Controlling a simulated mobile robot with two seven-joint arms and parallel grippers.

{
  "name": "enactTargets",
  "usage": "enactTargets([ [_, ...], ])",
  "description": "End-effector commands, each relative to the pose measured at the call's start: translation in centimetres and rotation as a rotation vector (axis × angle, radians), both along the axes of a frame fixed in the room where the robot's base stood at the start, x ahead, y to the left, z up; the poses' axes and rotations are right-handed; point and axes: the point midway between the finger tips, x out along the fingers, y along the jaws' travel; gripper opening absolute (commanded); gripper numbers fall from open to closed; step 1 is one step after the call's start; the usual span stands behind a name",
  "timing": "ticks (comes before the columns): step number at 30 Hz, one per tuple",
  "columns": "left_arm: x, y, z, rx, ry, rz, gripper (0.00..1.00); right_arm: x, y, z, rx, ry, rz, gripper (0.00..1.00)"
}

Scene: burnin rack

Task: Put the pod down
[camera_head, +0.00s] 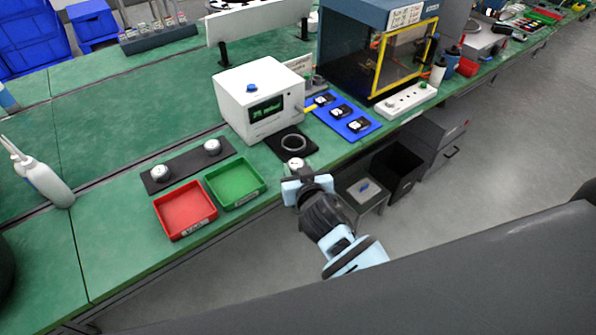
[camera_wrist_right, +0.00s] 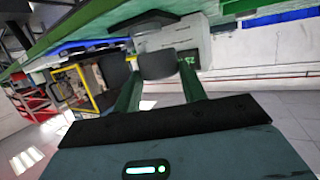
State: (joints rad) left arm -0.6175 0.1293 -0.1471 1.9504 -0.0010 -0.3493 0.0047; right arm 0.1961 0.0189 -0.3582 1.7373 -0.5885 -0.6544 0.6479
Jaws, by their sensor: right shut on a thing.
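My right gripper (camera_head: 297,172) is at the front edge of the green bench, shut on a pod (camera_head: 295,163) with a white round face. In the right wrist view the pod (camera_wrist_right: 157,63) shows as a dark block between the fingertips. The pod is just in front of a dark ring (camera_head: 293,142) on a black mat (camera_head: 281,152); whether it touches anything below is unclear. Two similar pods, one at left (camera_head: 160,173) and one at right (camera_head: 212,146), sit on a black strip (camera_head: 184,174). My left gripper is not in view.
A white tester (camera_head: 258,88) with a green display stands behind the ring. A red tray (camera_head: 185,208) and a green tray (camera_head: 235,182) lie left of the gripper. A blue mat (camera_head: 334,107) carries black-and-white pieces to the right. A white bottle (camera_head: 45,182) stands far left.

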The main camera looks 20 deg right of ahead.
Motion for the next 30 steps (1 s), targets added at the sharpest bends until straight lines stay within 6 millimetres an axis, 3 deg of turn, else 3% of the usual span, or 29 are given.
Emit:
enactTargets([
  [16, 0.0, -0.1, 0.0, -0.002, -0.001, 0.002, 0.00, 0.1, -0.9, 0.9, 0.000, -0.005, -0.006, 0.20],
  [24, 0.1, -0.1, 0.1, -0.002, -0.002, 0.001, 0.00, -2.3, -5.2, 7.1, 0.009, -0.016, -0.029, 0.20],
  [30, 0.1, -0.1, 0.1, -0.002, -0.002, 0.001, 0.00, -5.0, -6.8, 11.2, 0.005, -0.009, -0.001, 0.20],
])
